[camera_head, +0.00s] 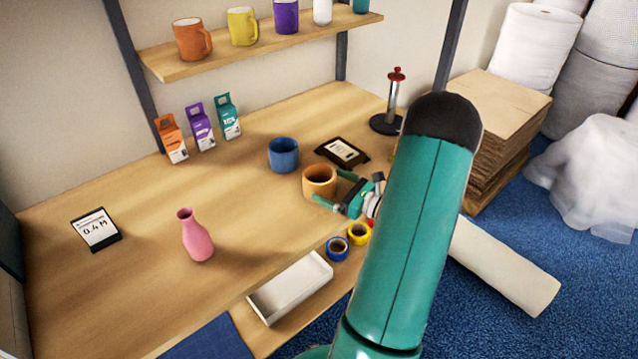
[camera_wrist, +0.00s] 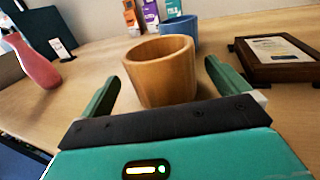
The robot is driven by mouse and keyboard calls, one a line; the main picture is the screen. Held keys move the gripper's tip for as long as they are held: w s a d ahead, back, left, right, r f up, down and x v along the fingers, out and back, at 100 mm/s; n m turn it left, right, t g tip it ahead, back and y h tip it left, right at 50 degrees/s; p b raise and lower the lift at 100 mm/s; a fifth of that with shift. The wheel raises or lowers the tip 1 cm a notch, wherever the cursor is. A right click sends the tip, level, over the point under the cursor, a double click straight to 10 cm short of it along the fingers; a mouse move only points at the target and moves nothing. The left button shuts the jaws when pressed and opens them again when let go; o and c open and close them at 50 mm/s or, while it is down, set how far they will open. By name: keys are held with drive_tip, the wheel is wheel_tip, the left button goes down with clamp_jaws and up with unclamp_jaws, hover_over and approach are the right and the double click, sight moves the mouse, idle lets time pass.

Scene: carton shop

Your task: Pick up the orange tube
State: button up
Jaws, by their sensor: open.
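The orange tube (camera_head: 319,178), a short, wide, open-topped cylinder, stands upright on the wooden bench near its right front edge. It also fills the middle of the wrist view (camera_wrist: 162,75), light orange-brown, with its lower part partly hidden by my gripper body. My gripper (camera_head: 334,190) is open beside the tube, on its right in the head view. In the wrist view, my green fingers (camera_wrist: 162,82) show left and right of the tube, with visible gaps on both sides. Whether the fingertips reach past its near side is hard to tell.
A blue cylinder (camera_head: 283,155) stands close behind the tube. A dark framed plaque (camera_head: 342,153) lies to its right. A pink vase (camera_head: 196,236) and three small boxes (camera_head: 201,128) stand farther left. A white tray (camera_head: 290,287) and tape rolls (camera_head: 337,249) sit lower in front.

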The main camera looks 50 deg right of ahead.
sight(308, 174)
drive_tip(key=w, duration=0.4)
drive_tip(key=shift+w+a, duration=0.3)
drive_tip(key=shift+a, duration=0.05)
drive_tip(key=c, duration=0.9)
drive_tip(key=shift+r, duration=0.15)
